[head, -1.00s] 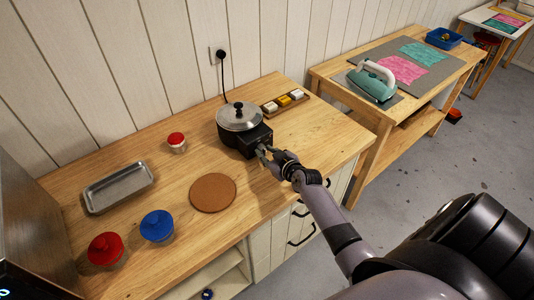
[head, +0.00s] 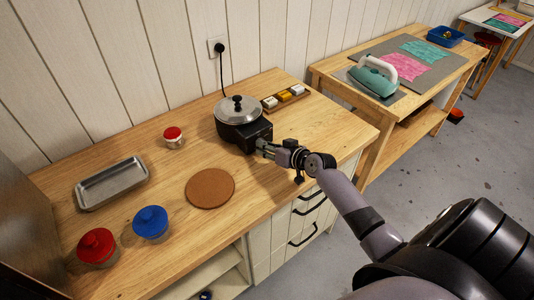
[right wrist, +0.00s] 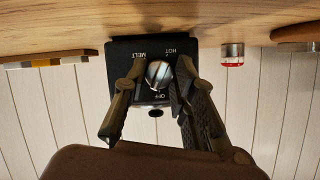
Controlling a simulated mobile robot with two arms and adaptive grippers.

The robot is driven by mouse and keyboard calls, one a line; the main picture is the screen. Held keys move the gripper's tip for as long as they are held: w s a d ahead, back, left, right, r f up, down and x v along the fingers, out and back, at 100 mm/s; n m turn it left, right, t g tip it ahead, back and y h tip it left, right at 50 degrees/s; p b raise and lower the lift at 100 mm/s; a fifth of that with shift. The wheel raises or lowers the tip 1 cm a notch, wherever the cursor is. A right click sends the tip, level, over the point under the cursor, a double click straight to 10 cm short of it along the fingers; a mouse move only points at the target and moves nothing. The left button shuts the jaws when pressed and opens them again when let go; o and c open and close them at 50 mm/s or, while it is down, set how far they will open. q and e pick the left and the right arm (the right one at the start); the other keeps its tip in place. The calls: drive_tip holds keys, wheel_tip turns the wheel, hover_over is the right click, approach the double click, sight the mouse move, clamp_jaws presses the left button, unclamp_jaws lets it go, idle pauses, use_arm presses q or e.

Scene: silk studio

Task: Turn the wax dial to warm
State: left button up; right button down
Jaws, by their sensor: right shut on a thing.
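The wax pot (head: 240,122) is black with a silver lid and stands on the wooden counter. Its front panel (right wrist: 125,46) carries a silver dial (right wrist: 158,75). The labels MELT, HOT and OFF show around the dial in the right wrist view, upside down or tilted; no WARM label can be read, and my fingers cover parts of the panel. My right gripper (right wrist: 160,70) is shut on the dial, one finger on each side. In the head view the right gripper (head: 262,147) is at the pot's front and hides the dial. My left gripper is not in view.
A tray of small blocks (head: 270,103) lies right behind the pot. The counter just left of the pot is clear.

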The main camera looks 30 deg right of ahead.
drive_tip(key=m+y+b, duration=0.1)
drive_tip(key=b, duration=0.1)
drive_tip(key=m+y+b, duration=0.1)
drive_tip(key=m+b, duration=0.1)
drive_tip(key=b, duration=0.1)
drive_tip(key=m+y+b, duration=0.1)
drive_tip(key=b, duration=0.2)
drive_tip(key=shift+d+f+t, duration=0.25)
drive_tip(key=shift+f+t, duration=0.05)
drive_tip(key=shift+f, duration=0.05)
drive_tip(key=shift+r+m+y+b, duration=0.2)
drive_tip(key=shift+m+y+b, duration=0.4)
drive_tip(key=shift+m+b, duration=0.75)
drive_tip(key=c, duration=1.3)
unclamp_jaws()
drive_tip(key=shift+s, duration=0.1)
drive_tip(key=v, duration=1.2)
drive_tip(key=shift+f, duration=0.15)
